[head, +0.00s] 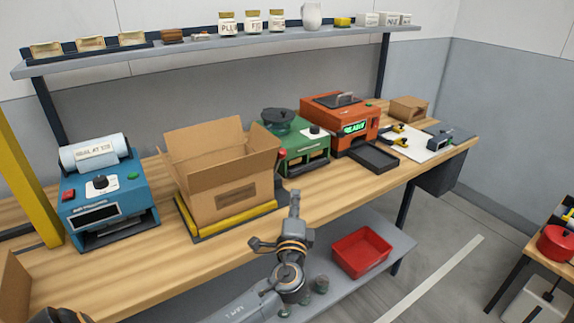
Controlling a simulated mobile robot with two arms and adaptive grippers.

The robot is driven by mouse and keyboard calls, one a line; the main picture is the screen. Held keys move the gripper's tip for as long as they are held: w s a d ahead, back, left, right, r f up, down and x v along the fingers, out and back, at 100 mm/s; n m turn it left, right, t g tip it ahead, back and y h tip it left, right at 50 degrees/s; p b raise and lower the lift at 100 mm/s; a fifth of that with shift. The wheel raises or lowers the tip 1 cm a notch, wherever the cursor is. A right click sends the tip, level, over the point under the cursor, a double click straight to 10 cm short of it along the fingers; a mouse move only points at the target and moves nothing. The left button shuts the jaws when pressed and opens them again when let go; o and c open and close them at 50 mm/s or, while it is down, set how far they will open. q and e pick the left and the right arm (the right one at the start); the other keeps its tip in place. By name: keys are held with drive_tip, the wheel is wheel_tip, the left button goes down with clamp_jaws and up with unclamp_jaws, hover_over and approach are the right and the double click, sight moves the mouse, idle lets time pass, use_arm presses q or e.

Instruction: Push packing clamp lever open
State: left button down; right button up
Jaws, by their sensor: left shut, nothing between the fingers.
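A green machine (305,152) with a dark round top stands on the wooden bench, right of the open cardboard box. A red knob (282,153) shows at its left side, close to the box; I cannot tell whether it is the end of the clamp lever. No part clearly labelled as a packing clamp lever shows. My left gripper (294,198) is shut and empty. It is in front of the bench's front edge in the picture, below the green machine, and apart from it. My right gripper is not in view.
The open cardboard box (225,195) sits on a yellow-edged platform. A blue machine (105,205) stands left, an orange machine (340,122) and a black tray (374,156) right. A red bin (361,252) is on the lower shelf. The bench front is mostly clear.

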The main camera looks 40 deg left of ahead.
sight(285, 154)
use_arm(q)
drive_tip(key=s+a+p+x, duration=0.1)
drive_tip(key=a+p+x, duration=0.1)
drive_tip(key=x, duration=1.1)
drive_tip(key=shift+s+p, duration=0.25)
drive_tip(key=shift+p, duration=0.6)
drive_tip(key=shift+a, duration=0.1)
drive_tip(key=shift+a, duration=0.1)
drive_tip(key=shift+w+a+r+b, duration=0.3)
drive_tip(key=shift+a+r, duration=0.2)
drive_tip(key=shift+r, duration=0.1)
